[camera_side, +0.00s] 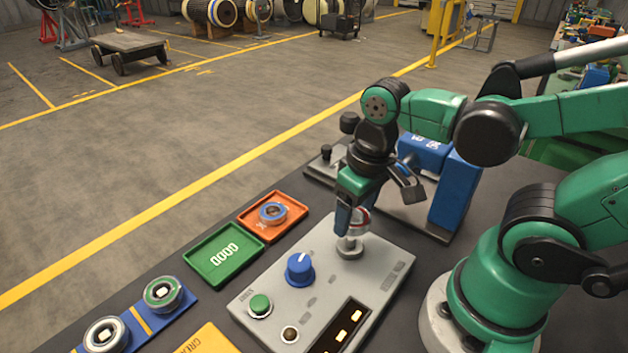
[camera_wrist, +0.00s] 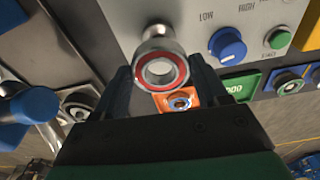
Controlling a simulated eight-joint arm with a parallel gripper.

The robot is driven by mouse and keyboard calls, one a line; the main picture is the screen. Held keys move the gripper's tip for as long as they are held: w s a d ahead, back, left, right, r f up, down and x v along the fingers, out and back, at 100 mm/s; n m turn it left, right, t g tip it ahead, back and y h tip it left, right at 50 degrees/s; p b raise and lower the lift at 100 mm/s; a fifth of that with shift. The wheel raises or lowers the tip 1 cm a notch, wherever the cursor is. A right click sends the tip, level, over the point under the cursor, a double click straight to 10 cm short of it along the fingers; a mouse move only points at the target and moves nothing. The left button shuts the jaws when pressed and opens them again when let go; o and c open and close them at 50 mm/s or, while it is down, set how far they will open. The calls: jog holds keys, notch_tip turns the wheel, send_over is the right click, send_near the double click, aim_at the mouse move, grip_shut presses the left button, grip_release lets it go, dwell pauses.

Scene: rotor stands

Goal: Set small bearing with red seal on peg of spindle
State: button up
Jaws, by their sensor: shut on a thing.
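The small bearing with red seal (camera_wrist: 160,71) is between the fingertips of my gripper (camera_wrist: 161,80), which is shut on it. Its open bore faces the wrist camera. In the side view the bearing (camera_side: 362,217) is partly hidden by my gripper (camera_side: 351,217), low over the grey control panel. A metal post (camera_side: 349,247) on the panel is just below it; I cannot tell whether they touch. The spindle appears to be the blue unit (camera_side: 455,190) behind my gripper, to its right. Its peg is hard to make out behind my wrist.
The grey panel (camera_side: 384,262) carries a blue knob (camera_side: 299,269) and a green button (camera_side: 260,305). An orange tray (camera_side: 291,226) holds another bearing (camera_side: 271,213). A green tray (camera_side: 207,270) is empty. Two ring-shaped parts sit on a blue strip (camera_side: 145,326) at front left.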

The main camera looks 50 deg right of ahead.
aim_at(351, 239)
jog(key=shift+f, duration=0.7)
jog(key=shift+f, duration=1.45)
dwell(1.4)
jog(key=o, duration=1.4)
jog(key=shift+r, duration=0.1)
jog(key=shift+r, duration=3.95)
jog(key=shift+w, duration=0.1)
